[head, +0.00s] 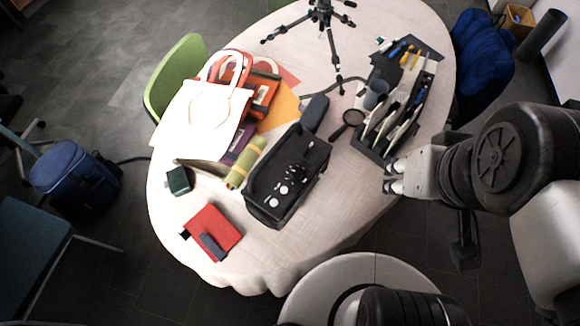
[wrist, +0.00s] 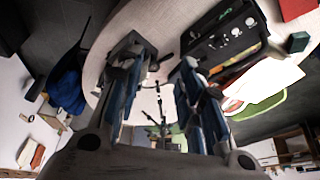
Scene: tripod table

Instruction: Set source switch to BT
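A black box-shaped device (head: 288,178) with white knobs and small controls on its top lies near the middle of the round table. It also shows in the wrist view (wrist: 222,42), at the upper right. The source switch and its BT marking are too small to tell apart from the other controls. My gripper (head: 389,177) is to the right of the device, over the table's right edge, and apart from it. In the wrist view the two fingers of my gripper (wrist: 160,62) stand apart with nothing between them.
A black desk organizer (head: 375,148) and a magnifying glass (head: 350,120) lie near my gripper. A green roll (head: 246,163), a white bag (head: 200,115) and a red notebook (head: 214,232) lie left of the device. A tripod (head: 322,20) stands at the back. The table front is clear.

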